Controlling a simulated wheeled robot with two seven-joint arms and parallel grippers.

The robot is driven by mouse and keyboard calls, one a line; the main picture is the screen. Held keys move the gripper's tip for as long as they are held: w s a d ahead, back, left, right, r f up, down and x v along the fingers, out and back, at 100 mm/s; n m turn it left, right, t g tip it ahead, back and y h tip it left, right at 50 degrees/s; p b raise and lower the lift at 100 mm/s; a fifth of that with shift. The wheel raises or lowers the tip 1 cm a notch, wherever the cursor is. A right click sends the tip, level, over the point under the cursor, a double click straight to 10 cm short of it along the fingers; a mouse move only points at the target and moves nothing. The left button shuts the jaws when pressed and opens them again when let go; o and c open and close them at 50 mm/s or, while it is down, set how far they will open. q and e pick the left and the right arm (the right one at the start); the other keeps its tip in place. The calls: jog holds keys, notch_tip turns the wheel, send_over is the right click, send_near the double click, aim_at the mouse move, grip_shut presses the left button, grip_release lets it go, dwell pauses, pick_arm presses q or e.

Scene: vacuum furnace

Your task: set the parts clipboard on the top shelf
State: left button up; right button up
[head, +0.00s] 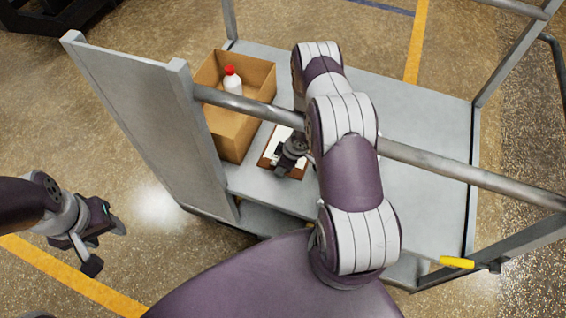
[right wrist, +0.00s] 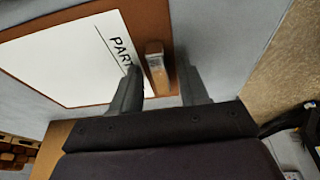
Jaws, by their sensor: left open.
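The parts clipboard (head: 270,160) is a brown board with white paper. It lies on the grey top shelf (head: 420,125) of a cart, beside an open cardboard box. In the right wrist view the clipboard (right wrist: 70,55) shows the letters "PART" and a clip (right wrist: 157,68). My right gripper (head: 291,160) is over the clipboard. In the right wrist view its fingers (right wrist: 158,92) stand apart, one over the paper and one past the board's edge, with the clip showing between them. My left gripper (head: 107,247) is open and empty over the floor, left of the cart.
The cardboard box (head: 228,135) holds a white bottle with a red cap (head: 232,80). A metal rail (head: 430,163) crosses above the shelf, under my right arm. A grey side panel (head: 150,110) closes the cart's left end. The shelf's right part is clear.

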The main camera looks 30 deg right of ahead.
jog(key=shift+r, duration=0.2)
jog(key=p+v, duration=0.1)
jog(key=v, duration=1.1)
jog(key=shift+p, duration=0.4)
jog(key=shift+f, duration=0.1)
